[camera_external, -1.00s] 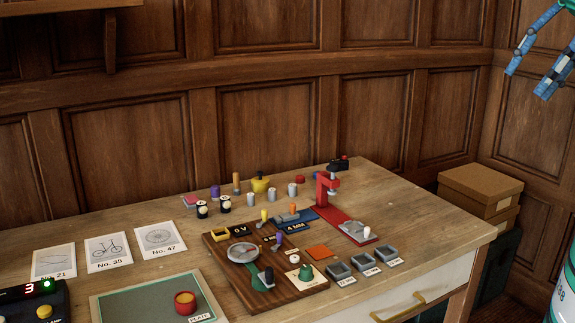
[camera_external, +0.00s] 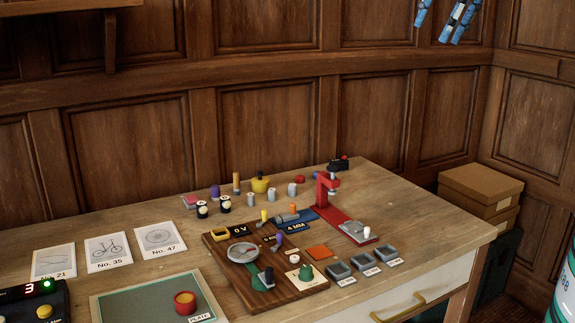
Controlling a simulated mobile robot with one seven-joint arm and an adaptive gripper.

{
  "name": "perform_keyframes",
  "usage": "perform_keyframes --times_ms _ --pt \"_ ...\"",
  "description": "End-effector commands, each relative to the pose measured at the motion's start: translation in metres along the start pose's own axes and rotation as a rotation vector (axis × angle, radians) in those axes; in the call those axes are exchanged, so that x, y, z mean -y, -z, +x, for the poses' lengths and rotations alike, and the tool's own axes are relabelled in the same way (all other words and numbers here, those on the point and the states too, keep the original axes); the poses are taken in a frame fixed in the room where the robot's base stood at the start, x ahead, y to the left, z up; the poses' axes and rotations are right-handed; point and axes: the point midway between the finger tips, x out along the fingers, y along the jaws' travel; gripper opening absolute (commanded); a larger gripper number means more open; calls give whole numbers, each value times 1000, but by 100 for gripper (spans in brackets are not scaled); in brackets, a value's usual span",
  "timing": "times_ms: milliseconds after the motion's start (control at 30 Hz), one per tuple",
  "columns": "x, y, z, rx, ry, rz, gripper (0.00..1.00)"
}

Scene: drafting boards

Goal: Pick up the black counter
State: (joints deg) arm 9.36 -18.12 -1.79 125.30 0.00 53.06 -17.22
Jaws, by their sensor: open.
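No single object is clearly marked as the black counter, and I cannot tell which one it is. A small black item with a red spot (camera_external: 339,163) lies at the table's back edge. A black box with a lit red "3" (camera_external: 30,303) is at the lower left edge. My gripper (camera_external: 436,28) shows only as blue fingers at the top edge. It is open, appears empty and is high above the table, apart from all of these.
A wooden board (camera_external: 220,258) with a dial and levers fills the table's middle. A red stand (camera_external: 325,190) rises behind it. Several grey trays (camera_external: 340,271) line the front right. A green mat (camera_external: 120,303) and picture cards (camera_external: 108,250) lie left. The right table end is clear.

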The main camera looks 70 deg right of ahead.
Motion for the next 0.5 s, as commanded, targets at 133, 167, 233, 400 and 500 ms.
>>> perform_keyframes --times_ms 133,167,233,400,500 --pt "-26 29 10 27 -3 -24 59" --pt "-31 34 12 32 -3 -30 59" --pt "-43 46 18 43 -4 -43 59" --pt "-75 74 34 70 -4 -74 59" --pt "-94 89 45 85 -3 -91 59"
